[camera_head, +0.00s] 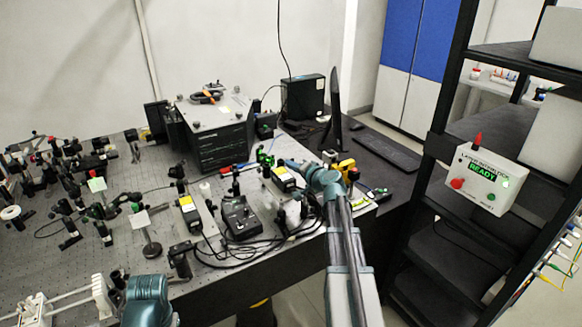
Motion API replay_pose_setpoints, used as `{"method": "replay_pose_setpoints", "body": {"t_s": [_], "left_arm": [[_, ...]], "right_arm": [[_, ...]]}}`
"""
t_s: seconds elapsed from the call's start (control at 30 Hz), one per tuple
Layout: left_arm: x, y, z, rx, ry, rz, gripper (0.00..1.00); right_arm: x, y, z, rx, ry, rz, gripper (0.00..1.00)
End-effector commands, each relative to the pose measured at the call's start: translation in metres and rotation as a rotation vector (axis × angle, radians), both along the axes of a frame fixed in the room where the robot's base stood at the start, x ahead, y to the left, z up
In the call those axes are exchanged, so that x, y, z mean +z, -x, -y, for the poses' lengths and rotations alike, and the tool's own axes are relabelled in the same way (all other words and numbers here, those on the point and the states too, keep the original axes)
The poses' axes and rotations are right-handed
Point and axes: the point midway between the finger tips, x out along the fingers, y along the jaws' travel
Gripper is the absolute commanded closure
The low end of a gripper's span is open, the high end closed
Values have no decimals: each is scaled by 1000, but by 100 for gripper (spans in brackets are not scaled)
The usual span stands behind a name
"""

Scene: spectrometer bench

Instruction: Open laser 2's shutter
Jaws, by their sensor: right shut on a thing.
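My right arm reaches up from the bottom to a teal wrist, with my right gripper (303,168) at its far end. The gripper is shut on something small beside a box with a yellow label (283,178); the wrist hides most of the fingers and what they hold. Another yellow-labelled box (188,208) lies further left, and a yellow and black part (346,168) shows just right of my wrist. I cannot read which is laser 2, nor see a shutter's position.
A black controller with a knob (239,215) and loose cables (262,242) lie left of my right arm. Crowded optics stand at left. A white interlock box (486,179) reads READY on the right rack. A monitor (334,110) and keyboard (376,143) stand behind.

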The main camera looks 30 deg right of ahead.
Motion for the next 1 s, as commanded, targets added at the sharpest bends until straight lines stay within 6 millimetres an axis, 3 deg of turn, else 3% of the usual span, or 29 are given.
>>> {"method": "replay_pose_setpoints", "body": {"t_s": [0.2,0.23,0.3,0.4,0.73,1.0], "left_arm": [[0,0,0,0,0,0,49],[0,0,0,0,0,0,49],[0,0,0,0,0,0,49],[0,0,0,0,0,0,49],[2,0,0,0,0,0,49],[15,0,0,0,0,0,49]], "right_arm": [[0,0,0,1,0,-2,100],[0,0,0,1,0,-2,88],[0,0,0,1,0,-2,75],[0,0,0,1,1,-1,63],[2,6,0,0,1,-1,63],[15,55,0,-3,1,-1,63]]}}
